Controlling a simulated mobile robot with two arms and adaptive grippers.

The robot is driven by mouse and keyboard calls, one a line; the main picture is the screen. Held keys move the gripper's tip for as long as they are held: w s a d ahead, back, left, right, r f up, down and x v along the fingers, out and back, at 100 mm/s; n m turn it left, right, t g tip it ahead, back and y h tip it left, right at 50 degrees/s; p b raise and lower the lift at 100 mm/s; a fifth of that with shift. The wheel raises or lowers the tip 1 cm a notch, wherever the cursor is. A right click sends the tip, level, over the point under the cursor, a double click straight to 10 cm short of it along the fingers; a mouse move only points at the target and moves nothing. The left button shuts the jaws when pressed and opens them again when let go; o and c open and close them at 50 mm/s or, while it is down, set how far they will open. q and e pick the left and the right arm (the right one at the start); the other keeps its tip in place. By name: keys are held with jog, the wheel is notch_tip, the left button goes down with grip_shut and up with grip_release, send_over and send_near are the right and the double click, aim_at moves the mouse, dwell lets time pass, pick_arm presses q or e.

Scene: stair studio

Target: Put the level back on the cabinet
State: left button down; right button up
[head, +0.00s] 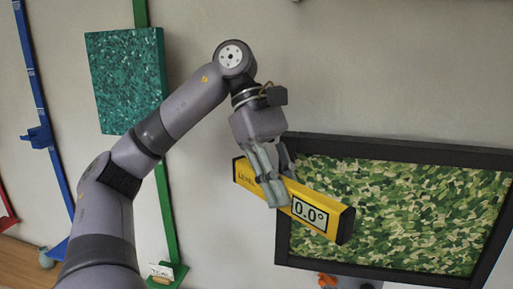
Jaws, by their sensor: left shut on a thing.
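The level (328,217) is a yellow bar with black end caps and a display reading 0.0°. My left gripper (269,191) is shut on it near its middle-left part, with the fingers across its front. The level is held in the air, tilted in the picture with its right end lower, in front of the wall and the lower left part of a framed picture. The cabinet cannot be made out for certain. My right gripper is not in view.
A black-framed green camouflage picture (405,215) hangs at the right. A teal speckled panel (125,80) hangs at the upper left. Green (168,220), blue (50,150) and red clamp-like bars stand along the wall.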

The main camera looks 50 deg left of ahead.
pick_arm(q)
jog(key=d+f+m+g+y, duration=0.2)
jog(key=d+f+m, duration=0.2)
jog(key=f, duration=0.5)
jog(key=d+f+m+g+y, duration=0.2)
jog(key=d+f+m, duration=0.3)
jog(key=f+m, duration=0.3)
jog(key=w+d+f+m+g+y, duration=0.1)
jog(key=d+f+m, duration=0.3)
jog(key=f, duration=0.8)
jog(key=m+g+y, duration=0.1)
jog(key=m, duration=0.1)
jog(key=shift+d+f+m+g+y, duration=0.15)
jog(key=shift+d+m+g+y, duration=0.15)
jog(key=shift+g+y, duration=0.1)
jog(key=shift+w+a, duration=0.1)
jog(key=shift+a, duration=0.1)
